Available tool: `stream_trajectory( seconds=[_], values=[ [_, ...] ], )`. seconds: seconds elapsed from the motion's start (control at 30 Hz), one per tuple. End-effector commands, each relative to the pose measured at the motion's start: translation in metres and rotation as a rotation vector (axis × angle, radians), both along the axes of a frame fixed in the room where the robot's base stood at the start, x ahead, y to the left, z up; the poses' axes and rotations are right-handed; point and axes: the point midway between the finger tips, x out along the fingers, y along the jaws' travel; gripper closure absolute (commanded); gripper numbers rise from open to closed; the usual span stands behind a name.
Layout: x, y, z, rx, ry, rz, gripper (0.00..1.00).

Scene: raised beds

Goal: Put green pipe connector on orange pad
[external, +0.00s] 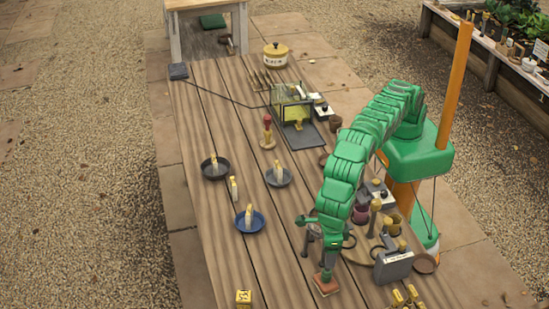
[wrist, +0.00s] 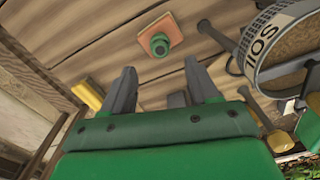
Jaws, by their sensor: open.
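In the external view the orange pad (external: 326,287) lies on the wooden table's front part, just below the end of my arm. The connector is hard to make out there against the arm.
Dark and blue dishes (external: 249,221) with yellow tags stand left of my arm. A grey labelled box (external: 393,266) and several pots and tools crowd the right. A yellow block (external: 243,297) lies at the front left. A glass box (external: 291,103) stands farther back.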

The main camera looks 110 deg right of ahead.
Motion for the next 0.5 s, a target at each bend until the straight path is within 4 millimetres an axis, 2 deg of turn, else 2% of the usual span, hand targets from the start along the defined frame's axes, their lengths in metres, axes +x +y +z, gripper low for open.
stream_trajectory(
  seconds=[0.2,0.5],
  values=[
    [0.0,0.001,0.014,0.001,-0.001,0.0,0.4],
    [0.0,0.0,0.021,0.001,0.0,0.0,0.4]
  ],
)
